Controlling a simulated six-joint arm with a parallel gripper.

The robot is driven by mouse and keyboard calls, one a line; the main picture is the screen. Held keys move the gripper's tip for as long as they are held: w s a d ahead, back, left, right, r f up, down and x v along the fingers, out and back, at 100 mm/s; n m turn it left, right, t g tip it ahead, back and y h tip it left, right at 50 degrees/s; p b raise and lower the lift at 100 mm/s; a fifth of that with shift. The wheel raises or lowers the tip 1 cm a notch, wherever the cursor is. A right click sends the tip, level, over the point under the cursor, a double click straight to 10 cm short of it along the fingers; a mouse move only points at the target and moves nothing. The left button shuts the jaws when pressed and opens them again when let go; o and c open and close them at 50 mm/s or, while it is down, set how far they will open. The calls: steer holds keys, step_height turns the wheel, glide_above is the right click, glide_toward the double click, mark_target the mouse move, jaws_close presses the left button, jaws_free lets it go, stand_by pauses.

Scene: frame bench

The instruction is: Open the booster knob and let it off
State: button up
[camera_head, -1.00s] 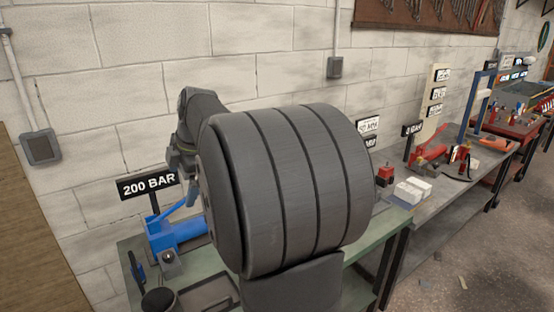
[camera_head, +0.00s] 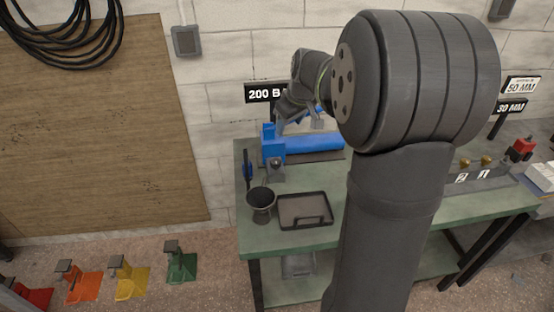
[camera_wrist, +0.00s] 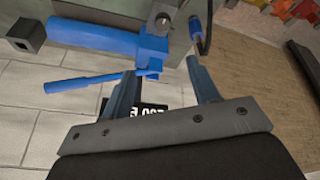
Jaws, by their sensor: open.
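The blue booster, a cylinder lying on its side (camera_head: 315,143) with an end block, sits on the green bench (camera_head: 300,238) below the 200 BAR sign (camera_head: 264,93).
A dark cup (camera_head: 261,203) and a shallow black tray (camera_head: 305,210) stand in front of the booster. A dark-and-blue hooked item (camera_head: 248,168) is at the bench's left edge. Brass knobs (camera_head: 487,160) are on a grey unit to the right. Coloured stands (camera_head: 181,262) are on the floor.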

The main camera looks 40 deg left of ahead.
step_height(320, 180, down, 3)
steer(key=a+m, duration=0.1)
steer(key=m, duration=0.2)
glide_toward(276, 161)
steer(key=shift+m, duration=0.4)
steer(key=x, duration=0.8)
steer(key=shift+a+f, duration=0.1)
steer(key=shift+f, duration=0.2)
steer(key=c, duration=1)
